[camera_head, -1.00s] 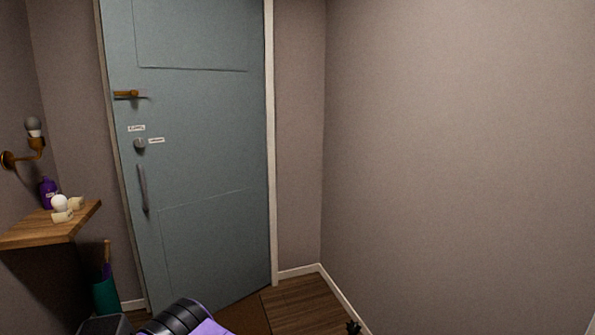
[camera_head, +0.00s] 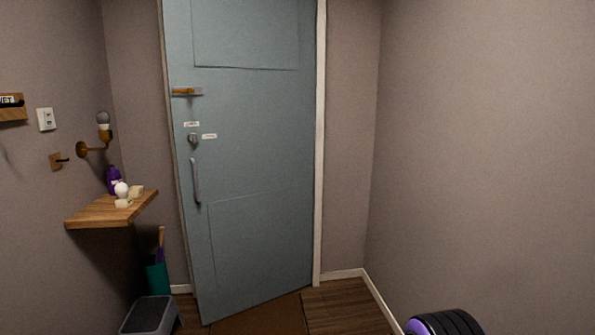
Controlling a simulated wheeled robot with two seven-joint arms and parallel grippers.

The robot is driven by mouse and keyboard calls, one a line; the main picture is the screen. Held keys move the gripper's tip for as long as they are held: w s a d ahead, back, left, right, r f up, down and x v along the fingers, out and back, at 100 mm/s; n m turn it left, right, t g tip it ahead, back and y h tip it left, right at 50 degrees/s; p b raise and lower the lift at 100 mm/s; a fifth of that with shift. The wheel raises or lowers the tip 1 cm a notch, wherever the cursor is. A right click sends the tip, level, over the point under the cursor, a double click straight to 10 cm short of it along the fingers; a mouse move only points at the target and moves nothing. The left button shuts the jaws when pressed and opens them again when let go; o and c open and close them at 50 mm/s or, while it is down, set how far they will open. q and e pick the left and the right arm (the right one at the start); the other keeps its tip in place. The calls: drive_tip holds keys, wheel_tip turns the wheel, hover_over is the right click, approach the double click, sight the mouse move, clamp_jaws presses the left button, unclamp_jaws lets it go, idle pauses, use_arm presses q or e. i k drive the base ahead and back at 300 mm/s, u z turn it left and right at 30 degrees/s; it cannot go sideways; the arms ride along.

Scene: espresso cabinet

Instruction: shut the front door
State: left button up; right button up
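The blue-grey front door (camera_head: 255,150) stands in the middle of the head view. It looks slightly ajar: its left, handle-side edge comes out towards me at the bottom, past the frame, and its right side meets the white frame (camera_head: 319,150). A grey pull handle (camera_head: 196,181), a round knob (camera_head: 193,139) and a brass latch (camera_head: 184,91) sit along its left side. Neither gripper is in view.
A wooden shelf (camera_head: 103,212) with a purple bottle (camera_head: 114,181) and bulbs juts from the left wall. Below are a teal umbrella holder (camera_head: 158,279) and a grey stool (camera_head: 149,315). A brown mat (camera_head: 262,320) lies before the door. Bare wall stands right.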

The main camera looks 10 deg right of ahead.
sight(247, 183)
drive_tip(key=u, duration=0.2)
drive_tip(key=i, duration=2.85)
drive_tip(key=z, duration=0.7)
